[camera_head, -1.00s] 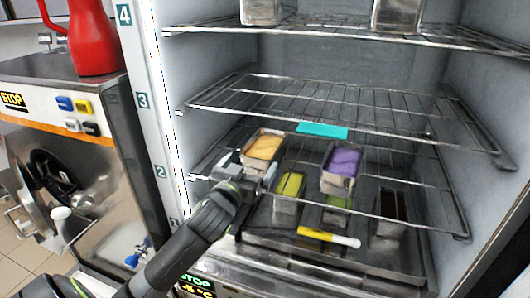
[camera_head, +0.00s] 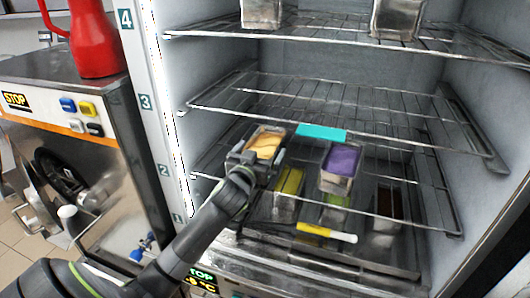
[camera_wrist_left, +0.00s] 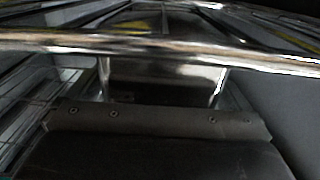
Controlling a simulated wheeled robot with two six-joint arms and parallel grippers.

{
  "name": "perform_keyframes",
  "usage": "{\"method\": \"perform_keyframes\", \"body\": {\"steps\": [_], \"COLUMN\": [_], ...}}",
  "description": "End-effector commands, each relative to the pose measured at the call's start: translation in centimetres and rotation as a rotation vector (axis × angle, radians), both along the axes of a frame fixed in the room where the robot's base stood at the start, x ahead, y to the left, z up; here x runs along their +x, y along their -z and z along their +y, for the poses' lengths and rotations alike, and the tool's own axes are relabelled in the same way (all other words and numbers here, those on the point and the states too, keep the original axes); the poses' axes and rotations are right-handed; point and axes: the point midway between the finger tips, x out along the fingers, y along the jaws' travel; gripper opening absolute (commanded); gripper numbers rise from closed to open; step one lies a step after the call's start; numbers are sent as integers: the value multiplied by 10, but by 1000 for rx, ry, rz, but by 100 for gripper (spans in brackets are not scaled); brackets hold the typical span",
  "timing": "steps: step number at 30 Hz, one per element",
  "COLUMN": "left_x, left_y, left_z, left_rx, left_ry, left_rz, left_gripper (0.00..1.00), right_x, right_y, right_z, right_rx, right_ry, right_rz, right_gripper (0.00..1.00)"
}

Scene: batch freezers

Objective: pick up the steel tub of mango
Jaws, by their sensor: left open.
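The steel tub of mango (camera_head: 267,141), filled with yellow-orange, stands on a wire shelf in the cabinet, at the left. My left gripper (camera_head: 256,160) is open at the tub's near end, its fingers toward the two sides of the tub. The gripper hides the lower front of the tub. I cannot tell whether the fingers touch it. In the left wrist view a shiny steel tub wall (camera_wrist_left: 165,78) is straight ahead, behind a blurred shelf bar (camera_wrist_left: 160,42). My right gripper is not in view.
A tub of purple (camera_head: 342,160) and a yellow-green one (camera_head: 290,181) stand close to the right. A yellow-and-white stick (camera_head: 327,232) lies in front.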

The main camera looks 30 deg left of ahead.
Motion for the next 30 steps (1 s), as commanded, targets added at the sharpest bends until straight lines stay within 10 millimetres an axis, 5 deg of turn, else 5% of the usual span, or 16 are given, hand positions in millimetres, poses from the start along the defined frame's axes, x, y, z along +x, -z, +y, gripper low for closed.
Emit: {"method": "perform_keyframes", "body": {"steps": [2,15,30], "left_x": [0,0,0], "left_y": [0,-2,-16], "left_z": [0,-1,-1], "left_rx": [0,2,5], "left_ry": [0,2,3], "left_rz": [0,-5,-9], "left_gripper": [100,44,44], "right_x": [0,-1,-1], "right_y": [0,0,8], "right_z": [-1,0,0], "right_rx": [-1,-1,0], "right_ry": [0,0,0], "right_rz": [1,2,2], "right_gripper": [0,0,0]}}
